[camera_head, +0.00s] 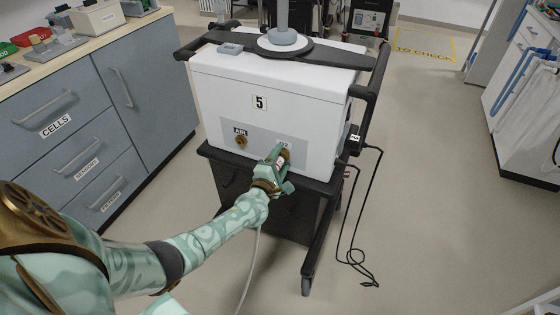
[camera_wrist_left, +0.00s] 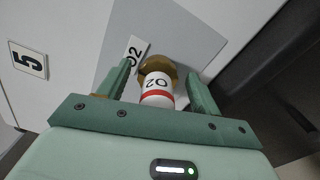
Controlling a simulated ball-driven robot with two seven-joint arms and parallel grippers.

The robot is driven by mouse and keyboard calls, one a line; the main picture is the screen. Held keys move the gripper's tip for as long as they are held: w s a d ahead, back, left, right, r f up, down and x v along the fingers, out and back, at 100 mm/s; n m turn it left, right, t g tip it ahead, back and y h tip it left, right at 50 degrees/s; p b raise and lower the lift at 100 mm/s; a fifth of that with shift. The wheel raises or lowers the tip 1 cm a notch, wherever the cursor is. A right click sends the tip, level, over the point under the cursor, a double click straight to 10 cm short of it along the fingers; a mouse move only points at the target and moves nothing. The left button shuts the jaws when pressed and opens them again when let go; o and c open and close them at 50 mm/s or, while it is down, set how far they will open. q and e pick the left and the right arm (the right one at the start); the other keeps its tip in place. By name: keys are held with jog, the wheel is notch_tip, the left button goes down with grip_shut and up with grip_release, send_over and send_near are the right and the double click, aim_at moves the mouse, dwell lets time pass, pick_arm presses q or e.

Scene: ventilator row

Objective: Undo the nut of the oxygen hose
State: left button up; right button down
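The ventilator (camera_head: 285,100) is a white box marked 5 on a dark cart. Its grey front panel has a brass AIR port (camera_head: 241,142) and the O2 connection. My left gripper (camera_head: 284,156) is at the O2 connection and partly covers it. In the left wrist view, the brass nut (camera_wrist_left: 158,68) sits against the panel, with the white, red-banded O2 hose end (camera_wrist_left: 158,92) in front of it. The left gripper's fingers stand on either side, open, with small gaps visible. A pale hose (camera_head: 250,265) hangs below the gripper. My right gripper is not in view.
A grey drawer counter (camera_head: 95,110) with trays on top stands at left. The cart's black handle rail (camera_head: 372,80) juts out at right. Black cables (camera_head: 350,230) hang to the floor at right. The floor in front of the cart is mostly clear.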

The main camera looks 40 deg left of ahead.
pick_arm(q)
jog(key=shift+s+r, duration=0.1)
jog(key=shift+s, duration=0.25)
jog(key=p+v, duration=0.5)
jog(key=v, duration=1)
jog(key=shift+s, duration=0.3)
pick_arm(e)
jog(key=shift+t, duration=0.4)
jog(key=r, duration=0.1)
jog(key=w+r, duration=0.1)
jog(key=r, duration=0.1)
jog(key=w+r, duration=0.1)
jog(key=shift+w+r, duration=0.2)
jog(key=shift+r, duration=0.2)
pick_arm(q)
jog(key=shift+d, duration=0.15)
